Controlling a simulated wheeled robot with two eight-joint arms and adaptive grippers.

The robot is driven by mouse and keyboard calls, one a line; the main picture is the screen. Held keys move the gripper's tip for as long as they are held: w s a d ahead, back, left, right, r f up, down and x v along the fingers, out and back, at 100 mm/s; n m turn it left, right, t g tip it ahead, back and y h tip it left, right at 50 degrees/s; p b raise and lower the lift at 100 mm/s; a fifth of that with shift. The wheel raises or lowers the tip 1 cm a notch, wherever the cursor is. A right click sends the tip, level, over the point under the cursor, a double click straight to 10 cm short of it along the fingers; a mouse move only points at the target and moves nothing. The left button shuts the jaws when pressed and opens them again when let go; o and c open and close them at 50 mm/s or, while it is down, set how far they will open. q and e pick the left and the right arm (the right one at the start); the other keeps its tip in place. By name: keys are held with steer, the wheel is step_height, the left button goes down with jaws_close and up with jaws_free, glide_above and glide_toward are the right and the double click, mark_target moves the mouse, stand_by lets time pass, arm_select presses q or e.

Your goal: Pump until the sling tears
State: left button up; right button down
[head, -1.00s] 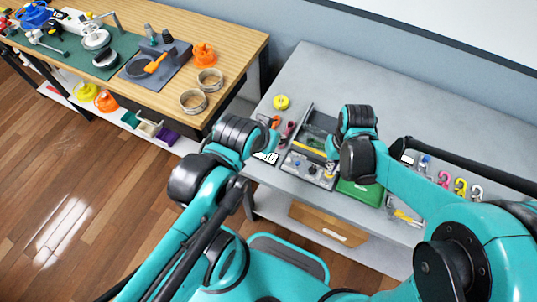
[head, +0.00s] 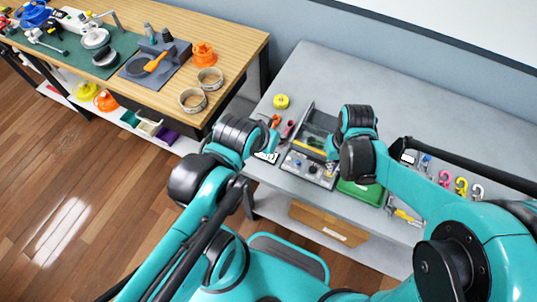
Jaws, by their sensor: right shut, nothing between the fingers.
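A grey test rig (head: 308,165) with a panel of small knobs stands near the front edge of the grey table. A yellow band (head: 314,143) lies across its frame; I take it for the sling, and I cannot tell whether it is whole. My right gripper (head: 331,168) points down at the right end of the rig's panel, below my right wrist. It is shut and empty. Whether it touches a pump part is too small to tell.
A green tray (head: 361,191) lies right of the rig. A yellow tape roll (head: 281,101) stands behind it on the left. Pink, yellow and white hooks (head: 461,186) lie at the right. A wooden bench (head: 228,62) with tools stands at the left. The back of the grey table is clear.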

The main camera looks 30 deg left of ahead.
steer(key=shift+f+b, duration=0.65)
steer(key=shift+f, duration=0.25)
steer(key=shift+r, duration=0.15)
steer(key=shift+r+p, duration=0.95)
steer(key=shift+r, duration=0.1)
steer(key=shift+f, duration=0.15)
